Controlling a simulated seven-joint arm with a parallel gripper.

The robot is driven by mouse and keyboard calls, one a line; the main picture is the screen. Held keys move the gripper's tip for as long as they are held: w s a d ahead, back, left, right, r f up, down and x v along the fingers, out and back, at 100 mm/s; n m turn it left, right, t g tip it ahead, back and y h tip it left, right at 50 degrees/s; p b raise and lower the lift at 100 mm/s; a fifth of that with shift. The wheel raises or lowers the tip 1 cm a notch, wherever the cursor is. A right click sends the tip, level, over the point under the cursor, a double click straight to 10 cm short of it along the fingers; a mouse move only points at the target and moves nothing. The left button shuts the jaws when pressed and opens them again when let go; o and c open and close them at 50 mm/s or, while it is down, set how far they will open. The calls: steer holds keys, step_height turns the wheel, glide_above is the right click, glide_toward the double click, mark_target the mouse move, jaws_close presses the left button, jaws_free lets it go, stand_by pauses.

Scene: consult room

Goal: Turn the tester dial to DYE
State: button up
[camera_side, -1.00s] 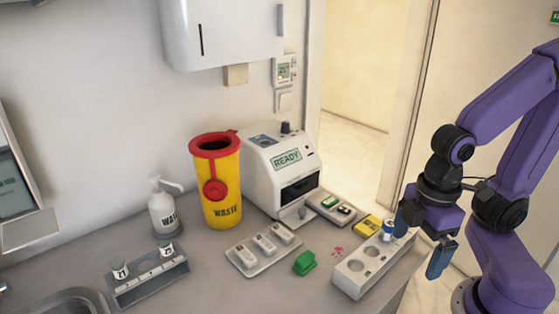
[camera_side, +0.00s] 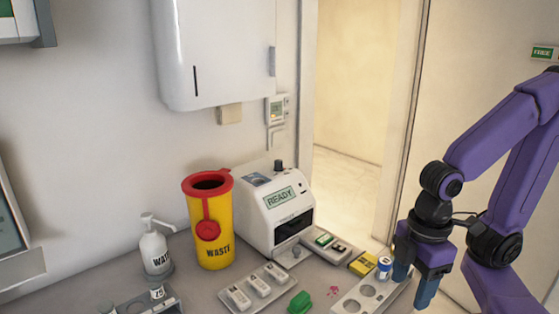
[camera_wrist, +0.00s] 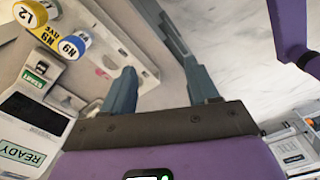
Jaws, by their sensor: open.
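The tester (camera_side: 262,215) is a white box with a green READY display in the side view, right of the yellow bin. A small dark knob (camera_side: 278,165), which looks like the dial, stands on its top at the back right. Its markings are too small to read, so its setting cannot be told. My gripper (camera_side: 413,284) is open and empty, well to the right of the tester, beside the white holed block. In the wrist view my gripper's (camera_wrist: 163,88) two fingers are spread. The tester's READY display (camera_wrist: 20,152) shows at lower left there; the knob does not show.
The yellow waste bin (camera_side: 218,238) with red lid stands left of the tester. A wall dispenser (camera_side: 222,50) hangs above.

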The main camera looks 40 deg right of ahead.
steer(key=w+a+r+m, duration=0.1)
steer(key=w+a+r, duration=0.25)
steer(key=w, duration=0.25)
steer(key=w+a+r, duration=0.2)
steer(key=w+r, duration=0.2)
steer(key=w, duration=0.2)
step_height(320, 180, up, 16)
steer(key=m+t+y, duration=0.1)
steer(key=t+y, duration=0.2)
glide_above(279, 161)
steer(key=s+d, duration=0.4)
steer(key=d, duration=0.2)
steer(key=shift+s+a+x, duration=0.1)
steer(key=shift+s+x, duration=0.05)
steer(key=shift+x, duration=2.8)
steer(key=shift+s+a+x, duration=0.1)
steer(key=shift+s+x, duration=0.1)
steer(key=shift+x, duration=2.75)
steer(key=shift+s+a+x, duration=0.1)
steer(key=shift+s+x, duration=0.05)
steer(key=shift+x, duration=2.8)
steer(key=shift+d, duration=0.1)
jaws_close()
